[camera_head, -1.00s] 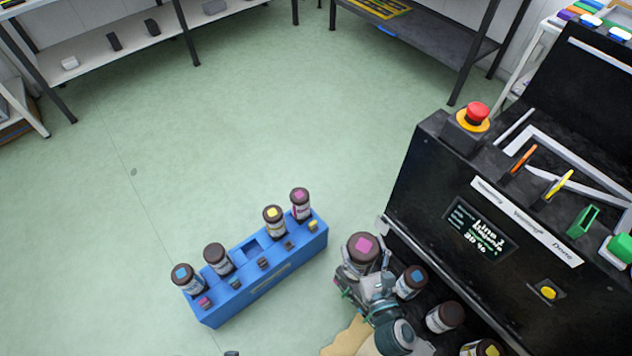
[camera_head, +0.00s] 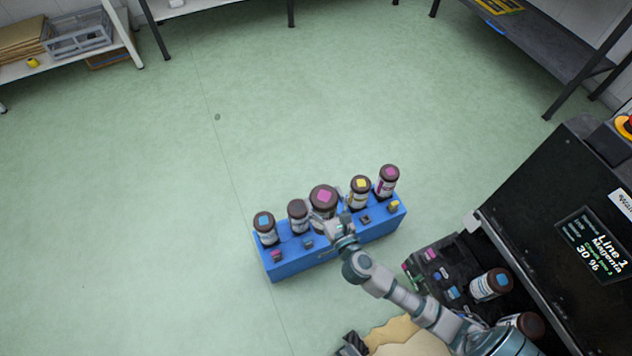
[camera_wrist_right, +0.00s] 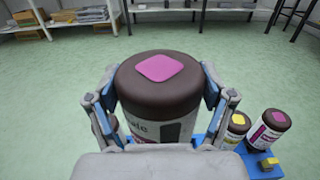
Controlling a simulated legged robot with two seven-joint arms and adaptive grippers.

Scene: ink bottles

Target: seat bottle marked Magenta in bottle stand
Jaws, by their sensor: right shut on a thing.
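The held bottle (camera_head: 323,196) has a brown cap with a magenta square; its label shows partly in the right wrist view (camera_wrist_right: 158,130). My right gripper (camera_head: 326,214) is shut on it, one finger on each side. The bottle is over the middle of the blue bottle stand (camera_head: 300,266), between a brown-capped bottle (camera_head: 298,214) and a yellow-marked bottle (camera_head: 359,191). Its bottom is hidden, so I cannot tell if it touches the stand. Another magenta-marked bottle (camera_head: 387,181) stands at the right end. A dark part at the bottom edge may be my left gripper (camera_head: 352,344); its jaws are unclear.
A blue-marked bottle (camera_head: 265,228) stands at the stand's left end. A black machine (camera_head: 545,215) with a lit screen is at the right, with a blue-marked bottle (camera_head: 491,284) at its base. The green floor (camera_head: 150,230) is clear left of the stand.

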